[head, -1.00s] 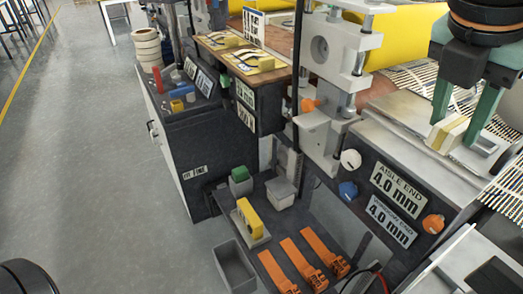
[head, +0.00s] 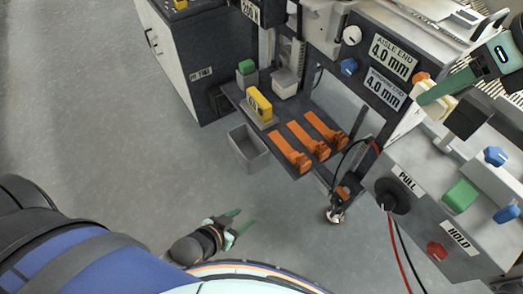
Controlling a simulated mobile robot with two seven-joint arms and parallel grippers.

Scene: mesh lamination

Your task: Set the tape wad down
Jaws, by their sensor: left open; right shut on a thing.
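The tape wad (head: 426,104) is a cream and pale yellow block at the upper right of the head view. My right gripper (head: 446,88) is shut on it, with a green finger across it. The wad is in front of the machine's dark face, near the "4.0 mm" labels; I cannot tell its height above the surfaces below. My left gripper (head: 236,224) is open and empty, low in the middle of the view, over the floor.
A dark shelf (head: 232,96) holds several orange clamps (head: 313,141), a yellow block (head: 258,104) and small green and grey boxes. An open grey bin (head: 248,148) stands beside it. A grey console (head: 410,231) with PULL and HOLD labels and red and black cables lies at right.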

